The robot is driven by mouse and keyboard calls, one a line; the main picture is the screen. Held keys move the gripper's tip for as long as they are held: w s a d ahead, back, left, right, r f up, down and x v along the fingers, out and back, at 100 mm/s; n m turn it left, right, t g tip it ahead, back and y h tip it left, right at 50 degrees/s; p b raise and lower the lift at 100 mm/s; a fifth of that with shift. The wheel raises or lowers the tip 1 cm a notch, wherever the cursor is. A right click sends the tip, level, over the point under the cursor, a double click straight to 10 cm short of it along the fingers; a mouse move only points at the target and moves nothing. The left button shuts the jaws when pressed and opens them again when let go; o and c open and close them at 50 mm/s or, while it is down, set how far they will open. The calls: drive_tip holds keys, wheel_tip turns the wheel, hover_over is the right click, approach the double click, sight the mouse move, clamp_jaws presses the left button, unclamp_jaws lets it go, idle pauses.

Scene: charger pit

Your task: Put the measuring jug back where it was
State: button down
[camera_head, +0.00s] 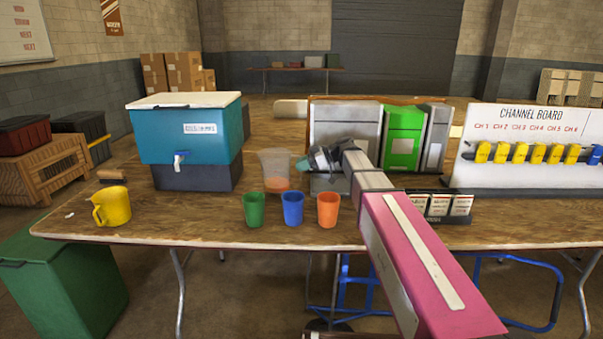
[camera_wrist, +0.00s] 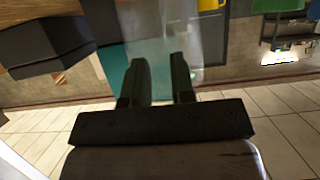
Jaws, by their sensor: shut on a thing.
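The measuring jug (camera_head: 275,165) is a clear, see-through vessel with an orange tint low down. It is upright, right of the teal cooler and behind the coloured cups. My gripper (camera_head: 312,162) reaches it from the right and is shut on its side. In the wrist view the see-through jug (camera_wrist: 166,35) fills the space at and beyond my fingertips (camera_wrist: 160,80). I cannot tell whether its base touches the table.
A teal cooler (camera_head: 190,140) with a tap stands left on the wooden table (camera_head: 200,222). A yellow pitcher (camera_head: 111,206) is at far left. Green (camera_head: 254,209), blue (camera_head: 293,207) and orange (camera_head: 328,209) cups line the front. Grey and green boxes (camera_head: 403,137) stand behind my arm.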

drive_tip(key=shift+f, duration=1.45)
drive_tip(key=c, duration=1)
unclamp_jaws()
drive_tip(key=shift+o, duration=0.2)
drive_tip(key=v, duration=1.2)
